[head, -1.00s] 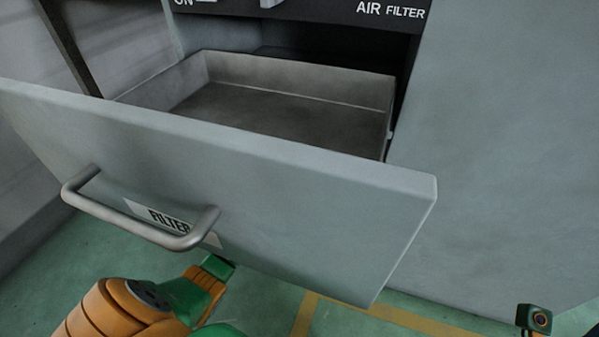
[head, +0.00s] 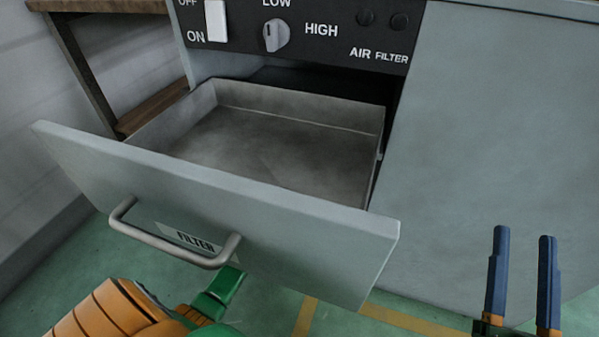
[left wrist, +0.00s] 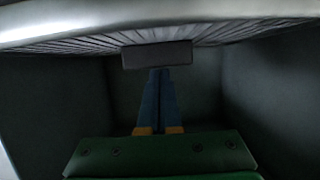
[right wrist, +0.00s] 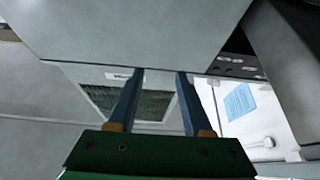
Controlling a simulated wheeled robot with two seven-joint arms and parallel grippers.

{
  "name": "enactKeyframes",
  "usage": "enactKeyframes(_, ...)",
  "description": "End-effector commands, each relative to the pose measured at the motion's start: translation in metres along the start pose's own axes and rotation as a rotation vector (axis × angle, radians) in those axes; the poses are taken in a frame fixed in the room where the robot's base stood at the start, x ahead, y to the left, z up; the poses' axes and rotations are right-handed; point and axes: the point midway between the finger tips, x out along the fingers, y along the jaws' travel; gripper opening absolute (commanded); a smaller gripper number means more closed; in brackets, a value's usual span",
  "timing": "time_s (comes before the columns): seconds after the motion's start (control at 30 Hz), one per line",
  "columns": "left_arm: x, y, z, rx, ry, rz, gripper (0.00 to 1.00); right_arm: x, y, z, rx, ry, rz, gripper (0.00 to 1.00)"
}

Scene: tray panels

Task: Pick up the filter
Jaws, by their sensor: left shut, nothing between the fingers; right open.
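In the left wrist view a pale pleated surface (left wrist: 220,33), which looks like the filter, spans the top with a dark grey block (left wrist: 157,55) at its middle. I cannot tell if it is the filter. My left gripper (left wrist: 160,72) is shut and empty, its fingertips just below that block; I cannot tell if they touch. In the head view its fingers are hidden by the drawer front. The open drawer (head: 215,188), labelled FILTER, shows no object on the visible part of its floor. My right gripper (head: 523,233) is open and empty, pointing up, right of the drawer.
A bar handle (head: 175,248) sticks out from the drawer front. Above is a control panel (head: 330,50) with a switch and knob. A plain grey cabinet face (head: 480,130) stands at right. The right wrist view shows a framed dark mesh panel (right wrist: 150,104).

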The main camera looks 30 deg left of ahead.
Motion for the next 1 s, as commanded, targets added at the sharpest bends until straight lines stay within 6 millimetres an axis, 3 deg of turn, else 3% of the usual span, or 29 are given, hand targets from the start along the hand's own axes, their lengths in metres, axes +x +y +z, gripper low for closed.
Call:
enactKeyframes(0.2,-0.011,-0.001,0.008,0.0,-0.017,-0.003,0.0,-0.01,0.007,0.056,0.001,-0.308,0.017,0.5)
enactKeyframes(0.4,-0.015,-0.001,0.011,0.0,-0.017,-0.003,0.0,-0.022,0.009,0.083,0.004,-0.458,0.024,0.5)
enactKeyframes(0.77,-0.015,-0.001,0.012,0.0,-0.018,-0.003,0.0,-0.024,0.009,0.087,0.004,-0.475,0.025,0.5)
enactKeyframes(1.0,-0.021,-0.001,-0.007,-0.001,-0.018,-0.003,0.0,-0.013,0.01,0.066,0.004,-0.474,0.025,0.5)
